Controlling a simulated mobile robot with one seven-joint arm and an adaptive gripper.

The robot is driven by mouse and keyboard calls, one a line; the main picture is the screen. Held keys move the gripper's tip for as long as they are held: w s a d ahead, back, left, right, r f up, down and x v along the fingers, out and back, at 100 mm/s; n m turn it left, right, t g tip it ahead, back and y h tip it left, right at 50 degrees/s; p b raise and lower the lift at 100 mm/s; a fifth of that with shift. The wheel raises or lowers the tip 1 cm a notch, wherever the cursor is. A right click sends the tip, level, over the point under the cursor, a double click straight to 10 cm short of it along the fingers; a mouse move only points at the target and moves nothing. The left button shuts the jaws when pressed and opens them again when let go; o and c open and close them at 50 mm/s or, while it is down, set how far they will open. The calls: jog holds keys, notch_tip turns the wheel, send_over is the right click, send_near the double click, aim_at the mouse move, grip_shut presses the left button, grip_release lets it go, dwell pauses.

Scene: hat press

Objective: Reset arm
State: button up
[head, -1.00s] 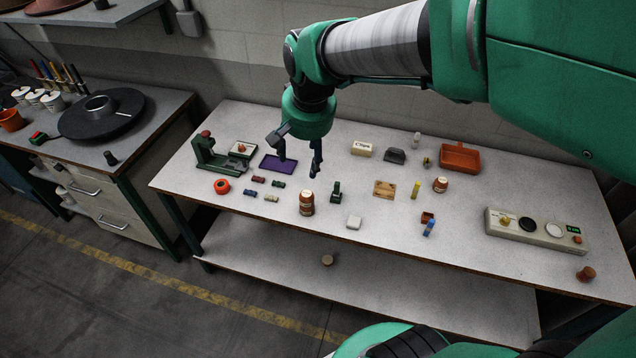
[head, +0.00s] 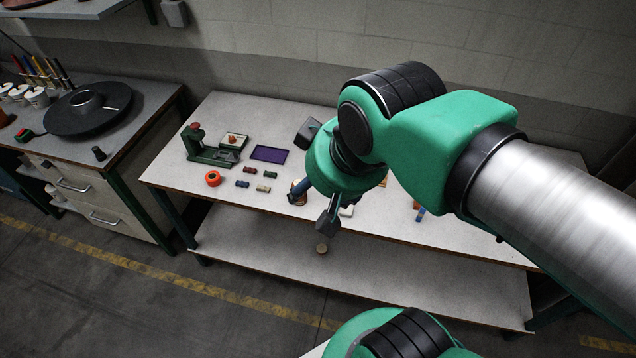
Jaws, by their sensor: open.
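My gripper (head: 313,208) is in the head view, in front of the middle of the workbench (head: 215,178). Its two dark fingers are spread apart and point down and to the left, with nothing held between them. My green and silver arm reaches in from the right and covers most of the bench's middle and right side.
A side cabinet (head: 90,185) stands at the left.

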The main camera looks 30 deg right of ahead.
notch_tip(320, 180, down, 4)
jog(key=b, duration=0.3)
jog(key=shift+r+b, duration=0.15)
jog(key=shift+b, duration=0.2)
